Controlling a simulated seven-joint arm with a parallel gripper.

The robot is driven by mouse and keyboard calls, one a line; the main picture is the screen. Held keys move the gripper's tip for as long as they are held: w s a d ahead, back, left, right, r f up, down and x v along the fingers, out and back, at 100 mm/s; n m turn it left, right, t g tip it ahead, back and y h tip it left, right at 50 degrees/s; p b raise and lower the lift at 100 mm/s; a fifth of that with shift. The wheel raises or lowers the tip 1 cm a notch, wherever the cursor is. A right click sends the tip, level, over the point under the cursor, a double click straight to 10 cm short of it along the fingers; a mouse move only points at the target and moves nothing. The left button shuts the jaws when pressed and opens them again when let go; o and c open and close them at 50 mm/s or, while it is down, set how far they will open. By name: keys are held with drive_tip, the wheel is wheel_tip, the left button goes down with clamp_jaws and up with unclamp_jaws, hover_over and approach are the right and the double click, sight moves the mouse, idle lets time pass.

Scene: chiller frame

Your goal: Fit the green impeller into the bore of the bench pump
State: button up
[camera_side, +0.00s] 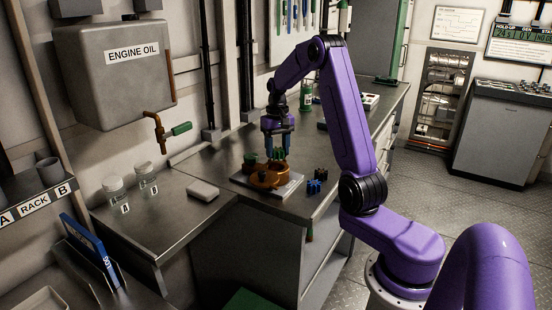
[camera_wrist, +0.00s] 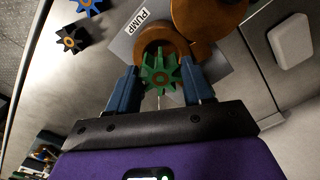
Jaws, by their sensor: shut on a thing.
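The green impeller (camera_wrist: 160,73) is a toothed wheel with an orange-brown hub, held between the two blue fingers of my gripper (camera_wrist: 161,88). In the side view the green impeller (camera_side: 277,154) shows just below my gripper (camera_side: 277,146), over the bench pump (camera_side: 265,179). The pump is an orange-brown housing on a grey plate. In the wrist view the impeller overlaps the round opening of the pump (camera_wrist: 208,18), and part of the bore's rim shows behind it. I cannot tell whether the impeller is inside the bore or just above it.
A blue impeller (camera_side: 314,186) and a black impeller (camera_wrist: 71,40) lie on the bench right of the pump in the side view. A pale block (camera_side: 203,191) and two jars (camera_side: 115,190) stand to the left. The bench between them is clear.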

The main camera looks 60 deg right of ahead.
sight(276, 160)
drive_tip(key=shift+w+d+f, duration=0.25)
drive_tip(key=shift+w+f, duration=0.2)
drive_tip(key=shift+f, duration=1.65)
drive_tip(key=shift+f, duration=0.4)
drive_tip(key=shift+s+f, duration=0.1)
drive_tip(key=shift+f, duration=0.15)
drive_tip(key=o, duration=0.9)
drive_tip(key=shift+a, duration=0.1)
drive_tip(key=shift+c, duration=0.2)
